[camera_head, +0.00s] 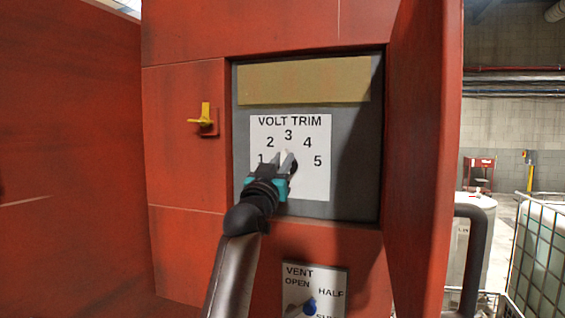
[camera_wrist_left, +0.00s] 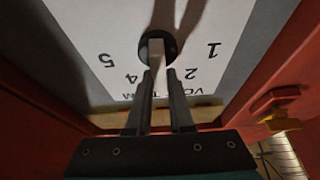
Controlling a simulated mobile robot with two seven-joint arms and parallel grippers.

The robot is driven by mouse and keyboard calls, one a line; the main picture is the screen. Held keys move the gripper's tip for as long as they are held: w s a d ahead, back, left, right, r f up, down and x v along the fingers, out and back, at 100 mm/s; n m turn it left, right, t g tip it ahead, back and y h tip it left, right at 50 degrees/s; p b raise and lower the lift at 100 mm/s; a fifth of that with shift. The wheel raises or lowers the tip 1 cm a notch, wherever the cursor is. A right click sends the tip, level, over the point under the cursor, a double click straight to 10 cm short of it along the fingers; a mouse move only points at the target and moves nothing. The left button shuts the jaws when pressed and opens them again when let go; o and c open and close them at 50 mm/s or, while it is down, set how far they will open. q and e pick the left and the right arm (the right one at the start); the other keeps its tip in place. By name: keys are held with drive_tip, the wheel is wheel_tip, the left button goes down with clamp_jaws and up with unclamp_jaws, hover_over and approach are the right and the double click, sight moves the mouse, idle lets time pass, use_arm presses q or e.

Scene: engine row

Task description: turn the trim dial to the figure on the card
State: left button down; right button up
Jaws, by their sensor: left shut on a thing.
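The trim dial (camera_wrist_left: 157,46) is a dark round knob with a pale bar, in the middle of the white VOLT TRIM plate (camera_head: 319,182), marked 1 to 5. My left gripper (camera_head: 285,159) is shut on the dial's bar; the fingers also show in the left wrist view (camera_wrist_left: 159,76). The bar's pale end points up, about at the 3, as far as the fingers let me see. A tan strip (camera_head: 305,80) is above the plate; I read no figure on it. I see no card with a legible figure. My right gripper is out of view.
The panel is recessed in a red cabinet, with an open red door (camera_head: 419,150) close on the right. A yellow handle (camera_head: 205,115) sticks out at left. A VENT plate (camera_head: 330,279) with a blue-tipped knob (camera_head: 309,304) is below.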

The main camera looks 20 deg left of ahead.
use_arm(q)
drive_tip(key=shift+f+m, duration=0.2)
drive_tip(key=shift+m, duration=0.2)
drive_tip(key=shift+d+f+m+g+h, duration=0.15)
drive_tip(key=shift+m+g+h, duration=0.2)
drive_tip(key=shift+m+h, duration=0.95)
drive_tip(key=shift+d+m+g+h, duration=0.1)
drive_tip(key=shift+m+g+h, duration=0.25)
drive_tip(key=shift+m, duration=1.8)
drive_tip(key=shift+d+f+m+g+h, duration=0.25)
drive_tip(key=shift+m+h, duration=0.6)
drive_tip(key=shift+m, duration=0.9)
drive_tip(key=shift+r+g, duration=0.2)
drive_tip(key=shift+g, duration=0.05)
drive_tip(key=c, duration=0.8)
unclamp_jaws()
drive_tip(key=shift+r, duration=0.1)
drive_tip(key=shift+c, duration=0.2)
drive_tip(key=shift+o, duration=0.2)
drive_tip(key=shift+w+a, duration=0.1)
